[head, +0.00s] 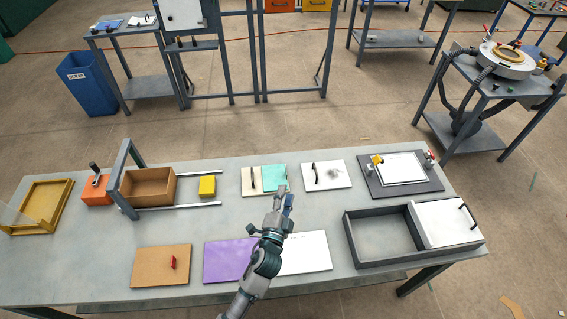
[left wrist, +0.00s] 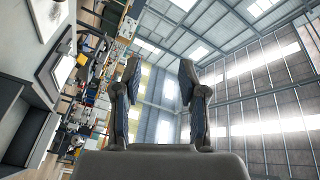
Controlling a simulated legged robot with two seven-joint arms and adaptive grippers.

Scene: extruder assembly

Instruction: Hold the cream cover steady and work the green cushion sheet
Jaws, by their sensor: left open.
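The cream cover (head: 246,187) lies flat at the middle back of the table and has a dark bar handle. The green cushion sheet (head: 274,174) lies flat at its right, over or against its right side; I cannot tell which. My left gripper (head: 286,195) is close to the sheet's near right edge and hides a little of that area. Whether it touches the sheet cannot be told. In the left wrist view the gripper's two fingers (left wrist: 160,72) stand apart with nothing between them. My right gripper is not in view.
A white board with a handle (head: 338,176) lies just right of the sheet. A purple sheet (head: 225,262) and another white board (head: 310,254) lie in front, partly under my arm in the picture. A grey open box (head: 384,232) is at the right, a wooden tray (head: 150,188) at the left.

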